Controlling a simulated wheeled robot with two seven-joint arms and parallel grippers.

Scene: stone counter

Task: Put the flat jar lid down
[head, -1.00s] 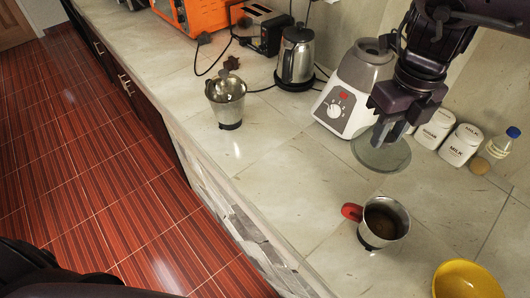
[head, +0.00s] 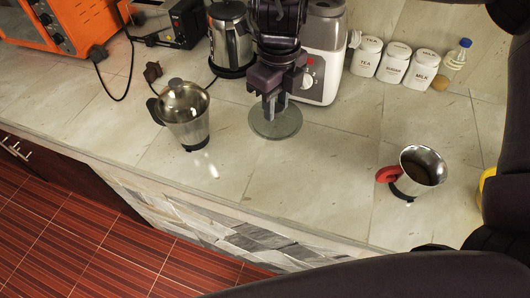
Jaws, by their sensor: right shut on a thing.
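The flat jar lid (head: 288,127) is a round, grey-green, see-through disc. My right gripper (head: 275,104) comes down from above and is shut on the lid at its middle; the fingers hide part of it. The lid is level and close over the counter (head: 330,165), in front of the blender base. I cannot tell whether it touches the stone. My left gripper is not in view.
A metal jar with a clear top (head: 187,125) stands left of the lid. A metal cup with a red handle (head: 420,172) stands to the right. Behind are a kettle (head: 229,40), the white blender base (head: 322,65) and white canisters (head: 394,62). Counter in front is clear.

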